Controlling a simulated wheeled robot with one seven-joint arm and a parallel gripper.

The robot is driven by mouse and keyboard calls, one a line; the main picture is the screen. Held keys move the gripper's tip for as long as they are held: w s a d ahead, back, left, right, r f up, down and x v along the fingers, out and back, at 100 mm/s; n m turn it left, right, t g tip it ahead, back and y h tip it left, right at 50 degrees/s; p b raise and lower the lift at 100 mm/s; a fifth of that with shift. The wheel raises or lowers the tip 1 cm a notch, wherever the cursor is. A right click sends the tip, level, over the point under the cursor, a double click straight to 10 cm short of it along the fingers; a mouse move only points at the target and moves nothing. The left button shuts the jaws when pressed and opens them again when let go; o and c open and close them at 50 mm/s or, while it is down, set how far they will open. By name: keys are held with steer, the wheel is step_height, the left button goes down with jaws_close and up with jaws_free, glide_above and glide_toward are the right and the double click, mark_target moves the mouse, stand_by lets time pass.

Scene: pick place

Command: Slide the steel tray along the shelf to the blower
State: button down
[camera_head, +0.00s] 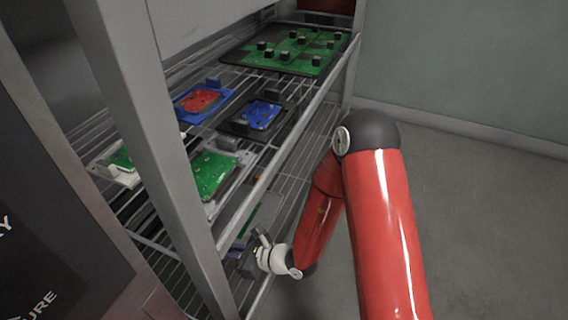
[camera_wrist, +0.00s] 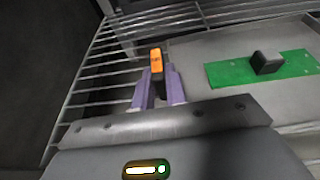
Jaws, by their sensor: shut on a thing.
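The steel tray (camera_wrist: 195,62) is a flat grey plate on the wire shelf, carrying a green board (camera_wrist: 232,72) with a black block (camera_wrist: 267,63). In the head view the tray (camera_head: 268,212) shows partly on the lower shelf, behind the shelf's front rail. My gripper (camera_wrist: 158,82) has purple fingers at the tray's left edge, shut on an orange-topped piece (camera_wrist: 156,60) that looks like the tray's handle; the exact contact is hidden. In the head view my gripper (camera_head: 238,252) reaches in at the lower shelf. I cannot make out a blower in either view.
A grey rack post (camera_head: 160,130) stands at the left. Bare wire shelf (camera_wrist: 95,75) lies left of the gripper.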

steer(key=shift+s+a, duration=0.15)
steer(key=shift+s, duration=0.15)
steer(key=c, duration=1.3)
jaws_free()
steer(key=shift+c, duration=0.2)
